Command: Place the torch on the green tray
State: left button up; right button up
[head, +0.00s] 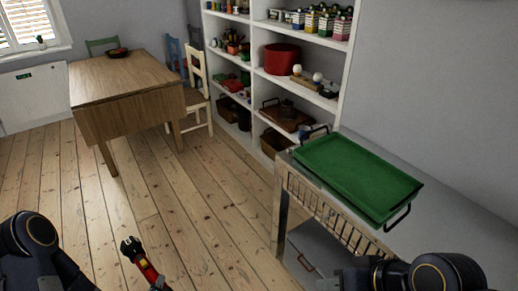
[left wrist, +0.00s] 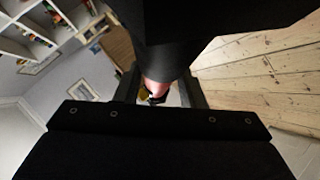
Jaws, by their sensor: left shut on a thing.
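The torch (head: 149,271) is a slim red and black thing at the bottom of the head view, left of centre, above the floorboards. My left gripper (left wrist: 160,92) is shut on it; in the left wrist view a reddish part of the torch (left wrist: 154,86) shows between the two dark fingers. Much of the torch and the gripper is hidden or dark. The green tray (head: 358,174) lies on a grey-topped counter at the right, well apart from the torch. It looks empty and has dark handles at its ends. My right gripper is not in view.
The grey counter (head: 445,215) has a slatted rack (head: 325,211) along its front side. A white shelf unit (head: 256,75) full of goods stands behind. A wooden table (head: 125,80) with chairs is at the back left. Bare floorboards (head: 200,220) lie open between.

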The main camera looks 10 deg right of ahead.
aim_at(347, 167)
jog(key=i+j+z, duration=0.1)
jog(key=i+j, duration=0.3)
jog(key=i+j+z, duration=0.1)
jog(key=i+j, duration=0.25)
jog(key=i+j+z, duration=0.1)
jog(key=i+j, duration=0.3)
jog(key=j, duration=0.15)
jog(key=i+j+z, duration=0.1)
jog(key=i+j, duration=0.25)
jog(key=j+z, duration=0.2)
jog(key=z, duration=2.15)
